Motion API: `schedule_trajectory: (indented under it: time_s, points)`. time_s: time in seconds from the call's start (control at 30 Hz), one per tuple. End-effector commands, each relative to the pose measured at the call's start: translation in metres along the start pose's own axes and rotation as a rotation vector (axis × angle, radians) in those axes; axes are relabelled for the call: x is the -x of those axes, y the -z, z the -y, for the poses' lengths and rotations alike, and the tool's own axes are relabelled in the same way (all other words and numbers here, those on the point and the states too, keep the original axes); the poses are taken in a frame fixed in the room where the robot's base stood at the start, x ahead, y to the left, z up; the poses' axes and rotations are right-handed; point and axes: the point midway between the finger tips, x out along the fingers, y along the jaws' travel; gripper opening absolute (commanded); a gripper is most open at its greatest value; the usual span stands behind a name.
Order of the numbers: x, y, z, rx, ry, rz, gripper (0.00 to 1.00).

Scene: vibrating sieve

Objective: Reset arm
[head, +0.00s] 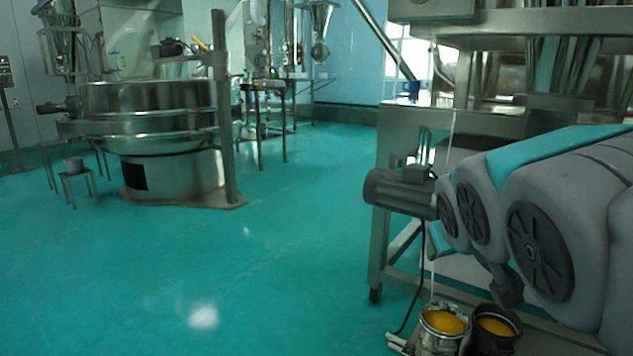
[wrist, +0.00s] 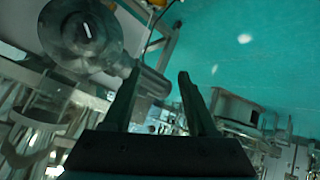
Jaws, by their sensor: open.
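My gripper (wrist: 158,88) shows in the wrist view with its two dark fingers spread apart and nothing between them. In the head view my arm reaches in from the right edge, and its folded grey links hide the gripper's fingers. The arm is beside a steel machine frame with a grey motor (head: 400,192).
A large round steel sieve (head: 150,112) stands at the left. A small stool (head: 77,179) is by it. Two pots with orange-yellow contents, one steel (head: 440,342) and one dark (head: 495,346), stand below my arm. The green floor (head: 270,240) in the middle is clear.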

Motion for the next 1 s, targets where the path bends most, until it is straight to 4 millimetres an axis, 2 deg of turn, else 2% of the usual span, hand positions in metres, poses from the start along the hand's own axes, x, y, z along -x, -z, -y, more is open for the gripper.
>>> schedule_trajectory:
  time_s: [0.03, 0.1, 0.23, 0.3, 0.4, 0.5, 0.6, 0.7, 1.0]
  points:
    - [-0.011, -0.032, 0.01, -0.009, 0.026, 0.084, 0.58]
    - [-0.021, -0.076, 0.026, -0.022, 0.065, 0.204, 0.58]
    - [-0.027, -0.161, 0.056, -0.043, 0.138, 0.432, 0.58]
    - [-0.022, -0.205, 0.072, -0.054, 0.177, 0.554, 0.58]
    - [-0.009, -0.26, 0.093, -0.067, 0.229, 0.714, 0.58]
    - [0.005, -0.298, 0.108, -0.076, 0.268, 0.831, 0.58]
    - [0.017, -0.322, 0.118, -0.082, 0.294, 0.911, 0.58]
    - [0.023, -0.332, 0.122, -0.085, 0.305, 0.944, 0.58]
    - [0.023, -0.332, 0.122, -0.085, 0.305, 0.946, 0.58]
